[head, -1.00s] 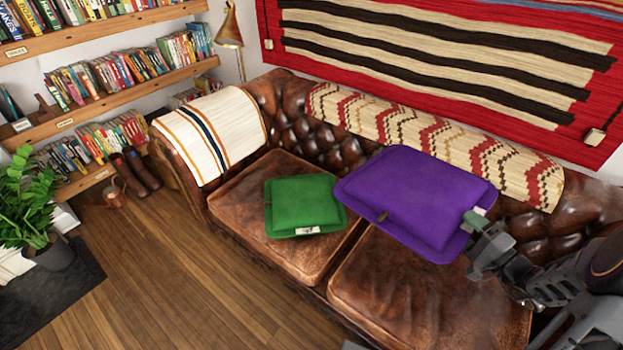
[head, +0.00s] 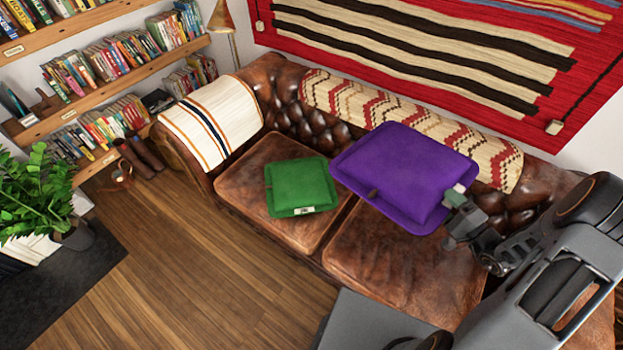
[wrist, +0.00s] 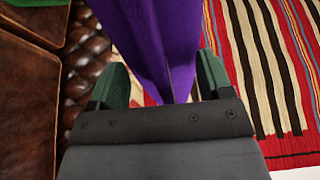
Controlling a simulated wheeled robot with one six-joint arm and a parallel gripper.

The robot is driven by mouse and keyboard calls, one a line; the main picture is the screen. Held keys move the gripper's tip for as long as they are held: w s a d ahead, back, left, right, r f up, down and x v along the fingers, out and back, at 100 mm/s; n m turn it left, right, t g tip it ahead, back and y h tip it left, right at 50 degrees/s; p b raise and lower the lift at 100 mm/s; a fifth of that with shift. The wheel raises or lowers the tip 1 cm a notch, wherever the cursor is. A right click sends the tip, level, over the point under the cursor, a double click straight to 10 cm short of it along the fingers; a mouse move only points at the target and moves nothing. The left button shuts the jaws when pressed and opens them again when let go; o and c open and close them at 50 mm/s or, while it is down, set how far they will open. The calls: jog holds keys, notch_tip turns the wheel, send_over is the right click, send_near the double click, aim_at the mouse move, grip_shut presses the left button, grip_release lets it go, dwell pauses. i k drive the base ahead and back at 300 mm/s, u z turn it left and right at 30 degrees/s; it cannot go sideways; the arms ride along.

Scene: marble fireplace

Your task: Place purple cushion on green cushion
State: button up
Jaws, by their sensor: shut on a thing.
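The purple cushion (head: 405,172) is held up above the right part of the brown leather sofa, to the right of the green cushion. My gripper (head: 452,200) is shut on its right edge. In the wrist view the purple cushion (wrist: 160,45) runs away from between the green fingers of my gripper (wrist: 162,85). The green cushion (head: 300,186) lies flat on the left sofa seat, its top bare. A corner of the green cushion (wrist: 45,8) shows at the top left of the wrist view. The two cushions are apart.
The leather sofa (head: 390,270) has a striped cloth (head: 212,120) over its left arm and a patterned cloth (head: 350,105) along its back. A wall rug (head: 430,55) hangs behind. A bookshelf (head: 110,65) and plant (head: 45,205) stand left. Wooden floor (head: 200,270) lies clear in front.

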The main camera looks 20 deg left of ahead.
aim_at(300, 178)
jog(key=k, duration=0.45)
jog(key=u, duration=2.4)
jog(key=i, duration=2.6)
jog(key=z, duration=3)
